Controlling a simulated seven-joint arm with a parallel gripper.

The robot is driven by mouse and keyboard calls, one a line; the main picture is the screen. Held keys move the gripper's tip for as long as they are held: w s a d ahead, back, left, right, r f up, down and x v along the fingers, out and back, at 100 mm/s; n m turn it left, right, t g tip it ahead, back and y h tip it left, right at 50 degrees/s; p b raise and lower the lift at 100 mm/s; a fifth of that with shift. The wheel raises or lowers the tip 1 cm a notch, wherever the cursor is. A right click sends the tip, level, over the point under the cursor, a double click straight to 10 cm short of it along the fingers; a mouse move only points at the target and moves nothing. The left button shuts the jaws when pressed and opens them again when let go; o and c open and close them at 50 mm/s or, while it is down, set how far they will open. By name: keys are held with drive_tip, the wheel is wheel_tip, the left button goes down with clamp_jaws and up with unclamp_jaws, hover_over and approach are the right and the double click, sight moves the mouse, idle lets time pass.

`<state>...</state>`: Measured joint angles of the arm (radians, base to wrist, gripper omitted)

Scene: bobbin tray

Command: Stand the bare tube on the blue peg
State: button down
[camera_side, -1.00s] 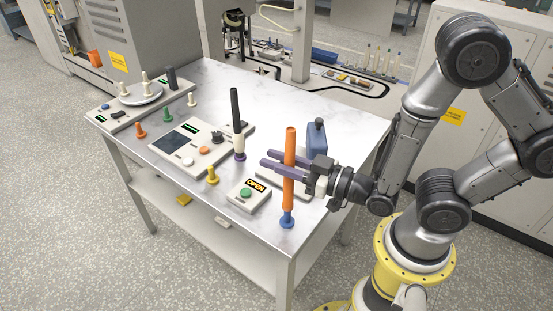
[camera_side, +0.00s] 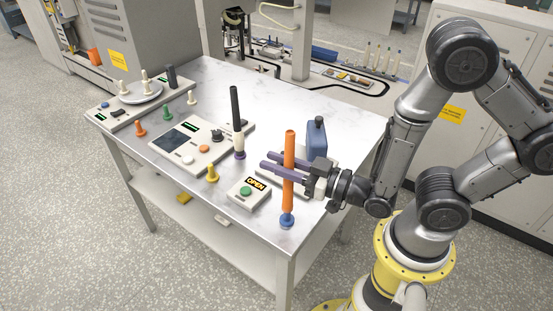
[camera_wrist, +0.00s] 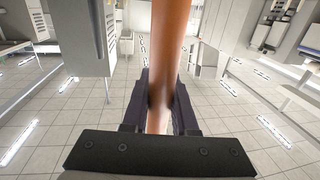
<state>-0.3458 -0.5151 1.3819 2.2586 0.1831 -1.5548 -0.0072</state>
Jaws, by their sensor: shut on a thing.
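The bare tube is orange (camera_side: 289,190) and stands upright between the fingers of my gripper (camera_side: 268,160). My gripper is shut on it, and the tube also shows in the wrist view (camera_wrist: 168,40). The tube's lower end is at the top of the blue peg (camera_side: 287,222), near the table's front right edge. The two look lined up in the side view. The blue base shows below the tube; I cannot tell how far the peg is inside it. In the wrist view the lower end and the peg are out of sight.
A black rod with a white lower part (camera_side: 238,142) stands left of my fingers. A box with a green button (camera_side: 246,193) reading OPEN is near the front. A yellow peg (camera_side: 213,174) and a blue container (camera_side: 316,138) stand nearby. The table's back middle (camera_side: 285,98) is clear.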

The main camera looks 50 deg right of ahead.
drive_tip(key=shift+f, duration=1.9)
drive_tip(key=c, duration=0.6)
unclamp_jaws()
